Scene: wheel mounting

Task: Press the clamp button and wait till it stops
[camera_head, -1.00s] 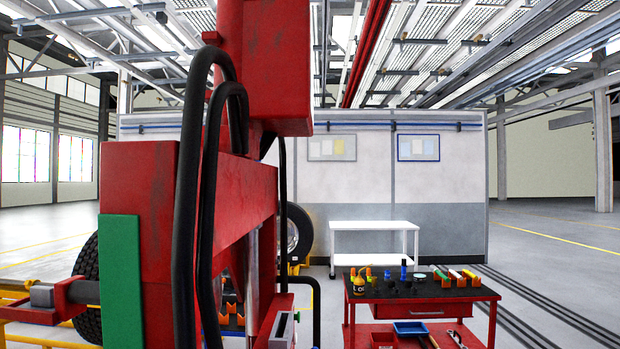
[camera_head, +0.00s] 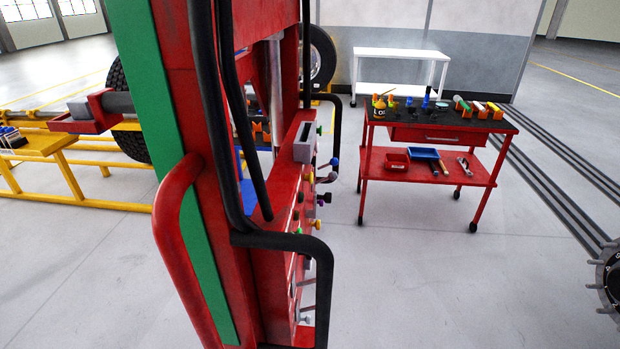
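A tall red machine (camera_head: 172,70) with a green strip (camera_head: 165,130) stands close in front of me in the head view. Its control panel (camera_head: 290,200) faces right and is seen nearly edge-on. Small knobs and levers in several colours stick out of it, among them a blue-tipped lever (camera_head: 335,162) and a yellow knob (camera_head: 317,223). I cannot tell which control is the clamp button. Black hoses run down the machine in front of part of the panel. My gripper is not in view.
A red tool cart (camera_head: 400,135) with tools stands to the right, a white table (camera_head: 400,53) behind it. A yellow frame (camera_head: 65,170) with an axle and tyre (camera_head: 125,115) is at the left. A dark studded round part (camera_head: 612,275) shows at the right edge. Floor between machine and cart is clear.

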